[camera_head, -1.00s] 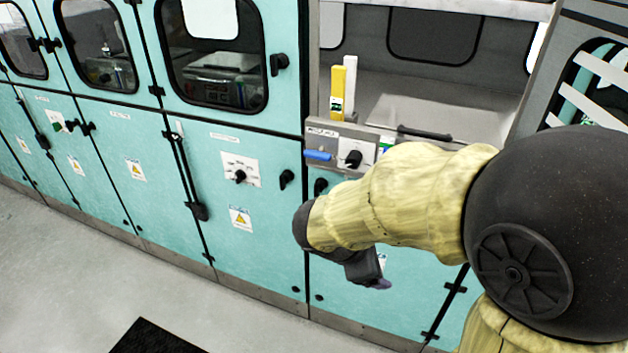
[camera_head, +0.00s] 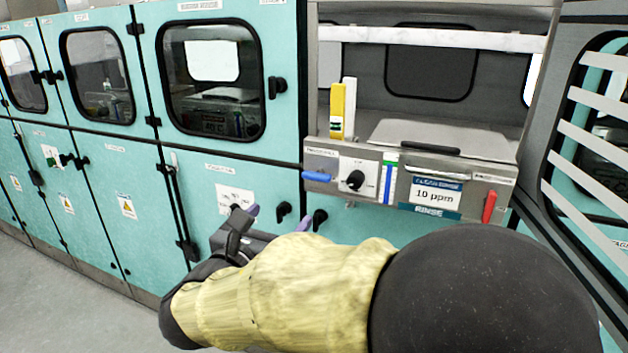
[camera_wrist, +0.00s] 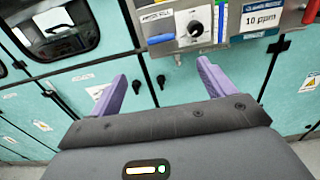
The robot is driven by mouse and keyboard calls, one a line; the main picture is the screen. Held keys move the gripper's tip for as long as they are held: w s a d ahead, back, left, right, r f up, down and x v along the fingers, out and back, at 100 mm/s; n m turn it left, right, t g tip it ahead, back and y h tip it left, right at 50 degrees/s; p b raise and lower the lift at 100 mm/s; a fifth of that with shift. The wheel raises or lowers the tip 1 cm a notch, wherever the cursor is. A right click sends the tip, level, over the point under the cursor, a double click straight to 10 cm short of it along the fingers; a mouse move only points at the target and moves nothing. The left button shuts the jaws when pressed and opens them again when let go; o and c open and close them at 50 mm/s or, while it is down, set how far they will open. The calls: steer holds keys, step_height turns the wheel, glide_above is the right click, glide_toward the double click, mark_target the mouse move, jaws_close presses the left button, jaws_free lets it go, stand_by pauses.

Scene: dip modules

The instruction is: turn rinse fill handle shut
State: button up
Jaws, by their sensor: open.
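The rinse unit's grey front panel (camera_head: 400,160) carries a blue lever handle (camera_head: 317,176) at its left end, lying horizontal under a small label. A red handle (camera_head: 489,206) at its right end points steeply down. The small labels are too fine to read, so I cannot tell for sure which handle is rinse fill. My gripper (camera_head: 278,217) is open and empty, its purple fingers below and left of the panel. In the wrist view the blue handle (camera_wrist: 160,39) lies ahead, beyond the gap between the fingers (camera_wrist: 161,72), touching neither.
A black knob (camera_head: 356,180) sits just right of the blue handle. A yellow upright piece (camera_head: 337,108) stands behind the panel. Teal cabinet doors with black latches (camera_head: 284,212) lie below and left. A slatted grey frame (camera_head: 590,130) stands at right.

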mark_target(315, 177)
steer(key=p+x, duration=0.1)
steer(key=x, duration=1.6)
steer(key=shift+w+f, duration=0.1)
steer(key=c, duration=1)
